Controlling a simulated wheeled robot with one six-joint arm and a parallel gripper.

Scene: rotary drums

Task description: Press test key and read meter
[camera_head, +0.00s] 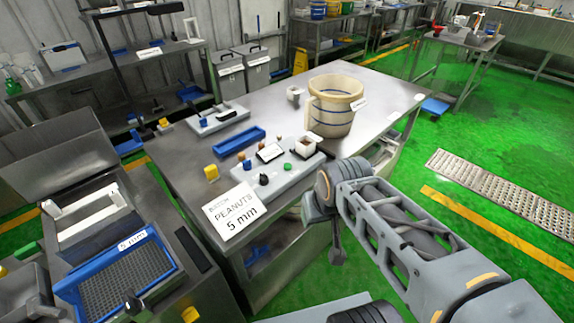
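A light grey control panel (283,183) lies on the steel table (190,155). It carries a green button (289,167), a black knob (263,179), a small white-faced plate (270,152) and a white box with a dark top (305,144). I cannot tell which part is the test key or the meter, and no reading is legible. My gripper (337,255) hangs at the end of my arm, right of the panel and apart from it, by the table's front right edge. Its fingers are too small and dark to tell open from shut.
A sign reading "PEANUTS 5 mm" (233,210) stands at the table's front edge. A beige bucket (333,115) stands behind the panel. A blue tray (238,141) and a second panel (218,120) lie farther left. A blue-framed sieve (122,275) is at lower left.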

